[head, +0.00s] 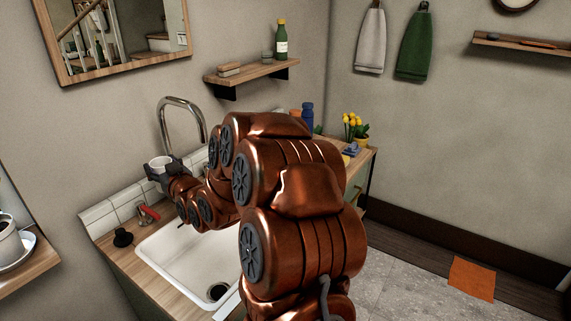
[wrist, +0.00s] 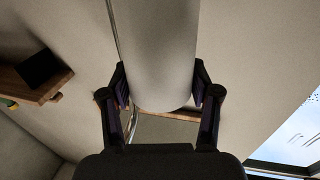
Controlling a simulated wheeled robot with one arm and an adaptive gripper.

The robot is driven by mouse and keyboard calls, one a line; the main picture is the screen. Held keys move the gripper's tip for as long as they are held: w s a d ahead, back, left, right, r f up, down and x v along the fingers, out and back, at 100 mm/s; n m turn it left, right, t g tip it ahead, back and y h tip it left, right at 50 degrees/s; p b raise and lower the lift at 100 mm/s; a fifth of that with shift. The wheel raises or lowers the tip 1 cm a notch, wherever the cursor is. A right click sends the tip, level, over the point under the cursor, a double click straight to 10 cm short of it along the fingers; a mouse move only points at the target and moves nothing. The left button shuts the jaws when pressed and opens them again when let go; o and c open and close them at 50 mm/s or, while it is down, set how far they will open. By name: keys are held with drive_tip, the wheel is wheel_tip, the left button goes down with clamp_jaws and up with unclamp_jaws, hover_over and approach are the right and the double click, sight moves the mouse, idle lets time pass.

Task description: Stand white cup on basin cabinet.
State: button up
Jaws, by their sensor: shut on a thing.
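The white cup (head: 158,162) is held by my gripper (head: 160,172) above the back left part of the basin cabinet (head: 124,262), near the tiled splashback. In the wrist view the pale cup (wrist: 155,50) fills the space between the two dark fingers of my gripper (wrist: 158,92), which press on it from both sides. The cabinet has a wooden top with a white sink set in it. My arm hides much of its right side.
A tall tap (head: 183,106) rises behind the sink (head: 178,253). A red-handled item (head: 148,213) and a black knob-like object (head: 122,238) stand on the left of the top. Yellow flowers (head: 352,122) and a blue bottle (head: 307,117) stand further right. A wall shelf (head: 252,74) hangs above.

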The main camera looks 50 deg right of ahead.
drive_tip(key=s+d+f+m+g+h+b, duration=0.25)
drive_tip(key=s+d+m+h, duration=0.35)
drive_tip(key=d, duration=0.6)
drive_tip(key=s+d+f+m+g+h+b, duration=0.15)
drive_tip(key=s+d+g+h, duration=0.25)
drive_tip(key=s+d, duration=0.55)
drive_tip(key=s+d+f+m+g+h+b, duration=0.2)
drive_tip(key=s+d+m+g, duration=0.25)
drive_tip(key=s+d, duration=0.45)
drive_tip(key=s+d+f+m+g+h+b, duration=0.1)
drive_tip(key=s+d+m+g+h+b, duration=0.15)
drive_tip(key=s+d+g, duration=0.6)
drive_tip(key=shift+w+a+f+m+t+p, duration=0.1)
drive_tip(key=shift+w+a+f+t+p, duration=0.25)
drive_tip(key=shift+w+f, duration=1.25)
drive_tip(key=shift+w+a+f+m+t+p, duration=0.15)
drive_tip(key=shift+w+a+t+p, duration=0.3)
drive_tip(key=shift+w, duration=2.5)
drive_tip(key=shift+w+a+f+m+t+p, duration=0.2)
drive_tip(key=shift+w+f+t, duration=0.5)
drive_tip(key=shift+w, duration=1.6)
drive_tip(key=shift+f+g, duration=0.25)
drive_tip(key=shift+f, duration=0.1)
drive_tip(key=o, duration=1.1)
drive_tip(key=shift+o, duration=0.2)
drive_tip(key=shift+r, duration=0.1)
